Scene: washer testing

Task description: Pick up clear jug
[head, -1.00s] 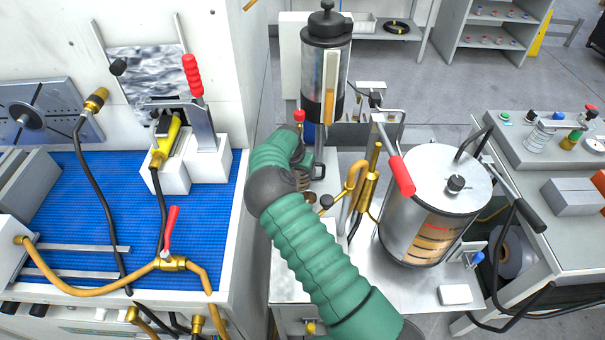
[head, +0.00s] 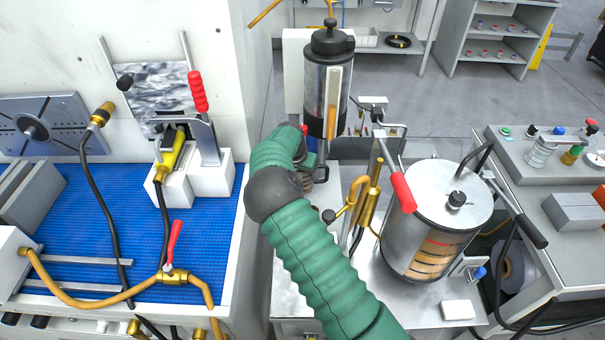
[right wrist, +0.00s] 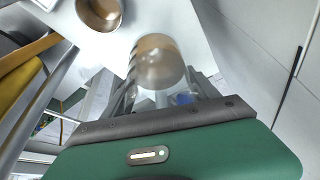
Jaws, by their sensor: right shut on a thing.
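In the right wrist view, a clear, frosted-looking jug (right wrist: 160,62) with a brownish tint stands between the two fingers of my right gripper (right wrist: 162,72). The gripper is shut on it, one finger on each side. In the head view my green right arm reaches up from the bottom to the bench, beside a tall cylinder (head: 327,85) with a black lid. The arm hides the jug and most of the gripper there. My left gripper is in neither view.
A large metal drum (head: 437,215) with a red-handled lever (head: 403,192) stands right of my arm on the metal bench (head: 385,305). Brass pipework (head: 366,205) is close beside my forearm. A blue-matted bench (head: 120,235) with hoses lies left.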

